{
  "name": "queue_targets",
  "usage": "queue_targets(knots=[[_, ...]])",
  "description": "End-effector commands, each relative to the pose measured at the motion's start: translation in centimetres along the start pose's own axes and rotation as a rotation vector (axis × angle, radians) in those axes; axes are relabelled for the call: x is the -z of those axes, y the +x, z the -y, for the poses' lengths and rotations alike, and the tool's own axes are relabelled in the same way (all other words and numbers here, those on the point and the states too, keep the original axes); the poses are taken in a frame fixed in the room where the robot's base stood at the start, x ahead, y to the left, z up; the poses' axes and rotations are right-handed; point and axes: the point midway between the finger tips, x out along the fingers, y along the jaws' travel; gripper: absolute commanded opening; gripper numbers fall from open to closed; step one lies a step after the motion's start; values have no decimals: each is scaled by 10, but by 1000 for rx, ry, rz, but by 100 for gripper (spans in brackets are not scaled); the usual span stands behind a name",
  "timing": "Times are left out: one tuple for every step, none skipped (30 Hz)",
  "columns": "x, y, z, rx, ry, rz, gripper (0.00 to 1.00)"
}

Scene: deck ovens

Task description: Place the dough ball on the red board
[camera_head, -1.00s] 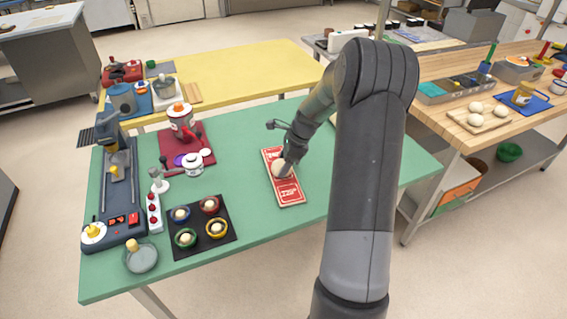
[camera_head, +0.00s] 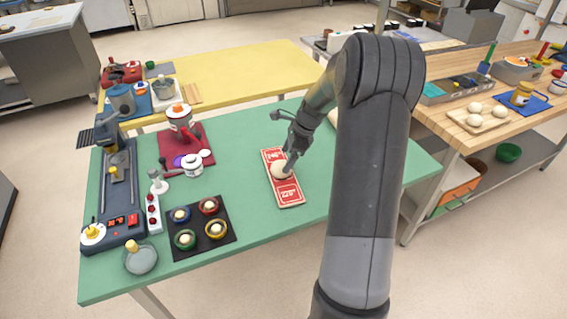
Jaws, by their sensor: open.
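The red board (camera_head: 288,193) with white markings lies on the green table, right of the table's middle. A pale dough ball (camera_head: 279,171) rests on the upper half of the red board. My gripper (camera_head: 288,172) is open, at the right side of the ball and low over the board. Its fingertips are small here, and I cannot tell whether one still touches the ball. My arm hides the table to the right of the board.
A black mat (camera_head: 203,243) with several small bowls lies left of the board. Dough balls sit on a wooden board (camera_head: 468,123) on the right-hand table. Green table (camera_head: 245,160) around the red board is clear.

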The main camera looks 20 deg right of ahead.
Motion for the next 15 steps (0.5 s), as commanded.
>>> queue_targets(knots=[[0,-13,1,5,-1,-1,80],[0,-20,1,4,-1,-1,80],[0,-29,1,4,-1,-1,80],[0,-35,1,4,-1,-1,80],[0,-42,1,5,0,-1,80],[0,-49,1,4,0,-1,80],[0,-54,0,3,0,-1,80],[0,-58,0,2,0,0,80],[0,-64,1,3,0,-1,80],[0,-68,1,3,0,-1,80],[0,-72,0,2,0,-1,80],[0,-75,0,2,0,0,80],[0,-77,0,2,0,-1,80],[0,-79,0,1,-2,-1,80],[-2,-81,-2,2,-10,-3,80]])
